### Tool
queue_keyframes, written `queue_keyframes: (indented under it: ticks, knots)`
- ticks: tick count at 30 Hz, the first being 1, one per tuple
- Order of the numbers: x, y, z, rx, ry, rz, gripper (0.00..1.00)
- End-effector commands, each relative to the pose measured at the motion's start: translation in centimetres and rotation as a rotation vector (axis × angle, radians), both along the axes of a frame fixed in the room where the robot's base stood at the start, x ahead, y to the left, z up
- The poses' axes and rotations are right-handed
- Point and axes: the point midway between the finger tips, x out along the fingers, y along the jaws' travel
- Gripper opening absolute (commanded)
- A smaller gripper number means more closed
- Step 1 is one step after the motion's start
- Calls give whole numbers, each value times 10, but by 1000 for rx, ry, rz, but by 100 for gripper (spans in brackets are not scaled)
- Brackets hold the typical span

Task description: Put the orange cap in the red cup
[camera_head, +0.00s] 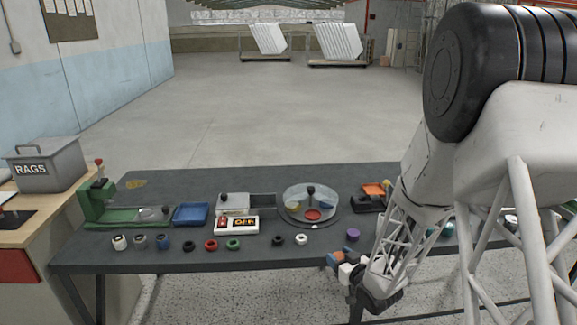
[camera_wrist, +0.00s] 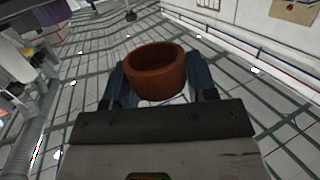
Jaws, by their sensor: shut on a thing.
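The orange cap (camera_wrist: 155,72) sits between the blue fingertips of my gripper (camera_wrist: 158,84) in the wrist view, its round open end facing up in the picture. In the head view the orange cap (camera_head: 333,259) shows small at my gripper (camera_head: 341,261), near the table's front edge. My gripper is shut on the cap. A red round piece, seemingly the red cup (camera_head: 312,215), is in a clear-walled round tray (camera_head: 296,191) at the middle of the table. My gripper is to the right of this tray and nearer the camera. The tray is not in the wrist view.
The dark table (camera_head: 150,258) holds a front row of small caps, including a red one (camera_head: 211,245), a green one (camera_head: 233,244) and a purple one (camera_head: 352,234).

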Motion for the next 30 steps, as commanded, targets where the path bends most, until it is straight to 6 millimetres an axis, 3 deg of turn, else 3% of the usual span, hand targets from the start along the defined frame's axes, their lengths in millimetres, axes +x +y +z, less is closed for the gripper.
queue_keyframes:
  ticks: [8,21,30]
  knots:
    - [7,15,-22,1,3,12,30]
    - [27,60,-93,1,3,36,30]
    - [53,48,-133,1,2,-38,30]
